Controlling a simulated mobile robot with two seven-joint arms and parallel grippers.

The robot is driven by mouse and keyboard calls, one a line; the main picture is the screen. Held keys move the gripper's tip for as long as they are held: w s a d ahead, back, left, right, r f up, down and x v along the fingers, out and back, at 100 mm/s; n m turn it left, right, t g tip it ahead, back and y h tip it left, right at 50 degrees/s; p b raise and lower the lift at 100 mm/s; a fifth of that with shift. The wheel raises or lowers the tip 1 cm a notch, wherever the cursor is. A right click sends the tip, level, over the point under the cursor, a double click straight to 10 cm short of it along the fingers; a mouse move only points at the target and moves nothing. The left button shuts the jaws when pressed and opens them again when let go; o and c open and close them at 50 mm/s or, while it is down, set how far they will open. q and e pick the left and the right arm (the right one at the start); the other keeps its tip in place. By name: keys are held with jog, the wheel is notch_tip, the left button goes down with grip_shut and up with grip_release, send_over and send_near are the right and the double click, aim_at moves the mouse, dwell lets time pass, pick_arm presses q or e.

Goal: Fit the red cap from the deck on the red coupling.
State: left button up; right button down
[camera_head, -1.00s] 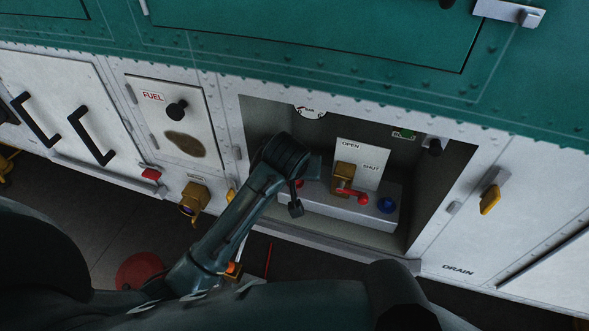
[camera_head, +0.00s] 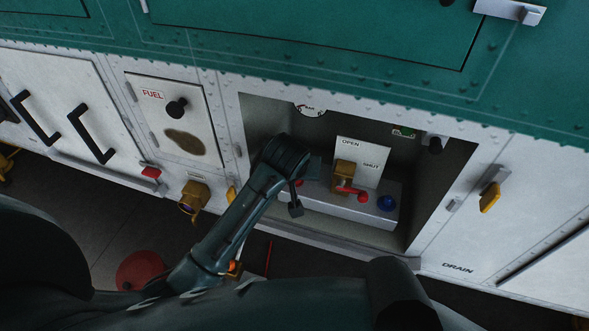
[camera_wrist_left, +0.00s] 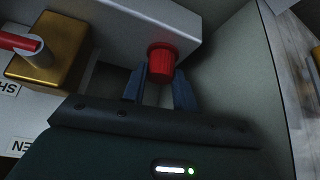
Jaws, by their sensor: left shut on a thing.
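The red cap (camera_wrist_left: 162,62) is a ribbed red piece between the fingers of my left gripper (camera_wrist_left: 160,90) in the left wrist view. The gripper is shut on it. The cap is at the front edge of the grey block (camera_wrist_left: 130,22) in the open bay. Any red coupling behind the cap is hidden, and I cannot tell how far the cap sits on it. In the head view my left arm reaches into the bay, and only a bit of red (camera_head: 299,183) shows beside the wrist. My right gripper is not in view.
A white OPEN/SHUT plate (camera_head: 362,158) is behind.

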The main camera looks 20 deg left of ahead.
pick_arm(q)
jog(key=o, duration=1)
jog(key=shift+r, duration=0.1)
jog(key=v, duration=1.3)
jog(key=s+a+f+m+g, duration=0.1)
jog(key=s+a+f, duration=0.25)
jog(key=s, duration=0.25)
jog(key=s+a+f+m+g+h, duration=0.1)
jog(key=s+a+f, duration=0.1)
jog(key=s+f, duration=0.35)
jog(key=s+a+f+m+g, duration=0.1)
jog(key=s+a+f+m, duration=0.1)
jog(key=s+f, duration=0.3)
jog(key=w+d+f+t+h, duration=0.2)
jog(key=f+t, duration=0.4)
jog(key=f, duration=0.4)
jog(key=w+d, duration=0.1)
jog(key=d, duration=0.1)
jog(key=shift+w+d+m+h, duration=0.2)
jog(key=shift+d+m+h, duration=0.1)
jog(key=shift+h, duration=0.1)
